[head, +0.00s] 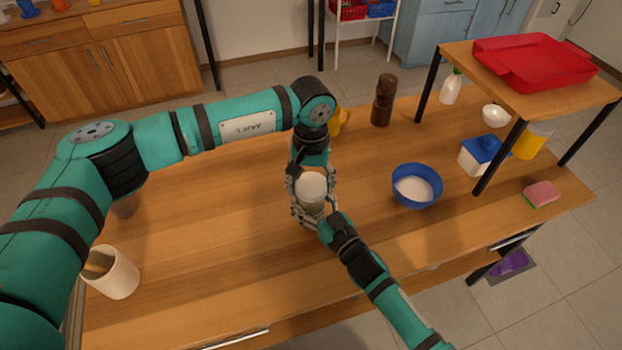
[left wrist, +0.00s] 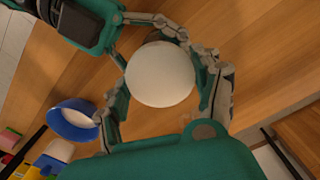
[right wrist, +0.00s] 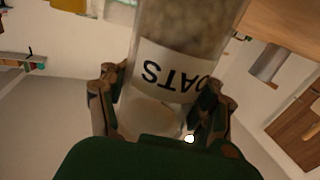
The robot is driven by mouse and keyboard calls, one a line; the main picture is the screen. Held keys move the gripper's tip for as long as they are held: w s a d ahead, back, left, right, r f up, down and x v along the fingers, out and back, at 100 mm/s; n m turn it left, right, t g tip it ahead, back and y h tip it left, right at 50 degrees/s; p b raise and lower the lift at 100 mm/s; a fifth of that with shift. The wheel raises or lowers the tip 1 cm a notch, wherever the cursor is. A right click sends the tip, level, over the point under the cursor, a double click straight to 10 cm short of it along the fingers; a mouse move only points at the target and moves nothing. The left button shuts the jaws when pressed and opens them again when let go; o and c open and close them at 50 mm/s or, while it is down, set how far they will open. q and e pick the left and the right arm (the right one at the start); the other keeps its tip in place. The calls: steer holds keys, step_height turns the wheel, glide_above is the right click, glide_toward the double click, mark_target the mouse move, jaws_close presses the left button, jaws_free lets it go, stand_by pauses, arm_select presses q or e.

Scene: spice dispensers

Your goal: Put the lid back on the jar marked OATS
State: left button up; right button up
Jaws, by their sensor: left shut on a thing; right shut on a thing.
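The white round lid (head: 312,184) is at the top of the OATS jar, over the middle of the table. My left gripper (head: 308,200) is shut on it from above; the lid (left wrist: 160,74) also shows between the fingers in the left wrist view. The clear jar (right wrist: 170,60), with pale contents and a white OATS label (right wrist: 165,75), is gripped by my right gripper (right wrist: 165,105). In the head view the jar is mostly hidden by lid and fingers. I cannot tell whether the lid is seated or just above the rim.
A blue bowl (head: 428,173) of white stuff stands right of the grippers. A brown mill (head: 383,100) and a yellow object (head: 341,121) stand behind. A cream cup (head: 112,274) is at front left. A raised shelf (head: 546,87) with a red tray is at right.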

arm_select(q)
steer(key=shift+f, duration=0.1)
steer(key=m, duration=0.9)
steer(key=shift+m, duration=0.4)
steer(key=o, duration=1)
steer(key=shift+r, duration=2.25)
